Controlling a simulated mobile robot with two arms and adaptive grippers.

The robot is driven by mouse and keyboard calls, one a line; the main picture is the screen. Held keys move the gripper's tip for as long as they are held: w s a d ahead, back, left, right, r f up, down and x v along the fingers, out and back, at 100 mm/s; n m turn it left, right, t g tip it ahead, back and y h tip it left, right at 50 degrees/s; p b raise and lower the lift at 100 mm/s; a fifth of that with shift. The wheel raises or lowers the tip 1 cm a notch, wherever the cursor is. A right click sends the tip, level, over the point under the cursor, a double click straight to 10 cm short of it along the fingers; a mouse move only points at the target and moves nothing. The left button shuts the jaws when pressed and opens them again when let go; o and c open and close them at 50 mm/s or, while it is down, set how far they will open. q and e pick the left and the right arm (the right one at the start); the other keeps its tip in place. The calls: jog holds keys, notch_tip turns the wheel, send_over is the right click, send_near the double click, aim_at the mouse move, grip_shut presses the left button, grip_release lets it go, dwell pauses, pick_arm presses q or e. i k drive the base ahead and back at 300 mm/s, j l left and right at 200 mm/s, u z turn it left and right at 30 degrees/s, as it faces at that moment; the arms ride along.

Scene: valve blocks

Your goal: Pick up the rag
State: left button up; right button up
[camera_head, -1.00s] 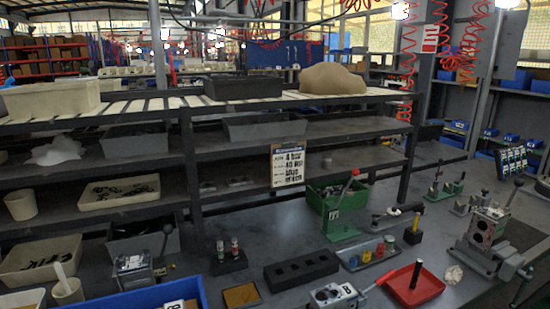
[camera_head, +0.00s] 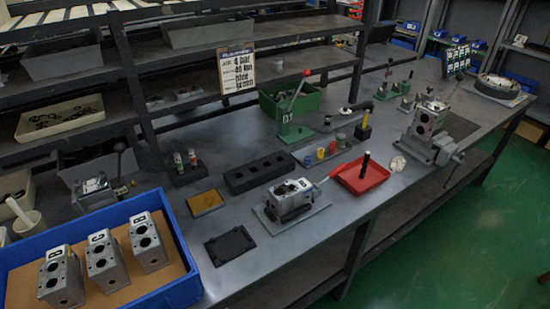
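A small crumpled whitish cloth (camera_head: 398,163), which looks like the rag, lies on the grey workbench (camera_head: 232,276). It is just right of the red tray (camera_head: 364,174) and left of a grey valve block held in a fixture (camera_head: 427,122). It appears to lie apart from both. Neither of my grippers is in view.
A blue tray (camera_head: 184,290) with grey valve blocks stands at the front left. A black block with holes (camera_head: 262,172), a valve block on a plate (camera_head: 290,198) and a green press (camera_head: 294,130) stand mid-bench. Green floor (camera_head: 470,250) is clear at the right.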

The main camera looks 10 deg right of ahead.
aim_at(398, 163)
jog(key=z, duration=1.25)
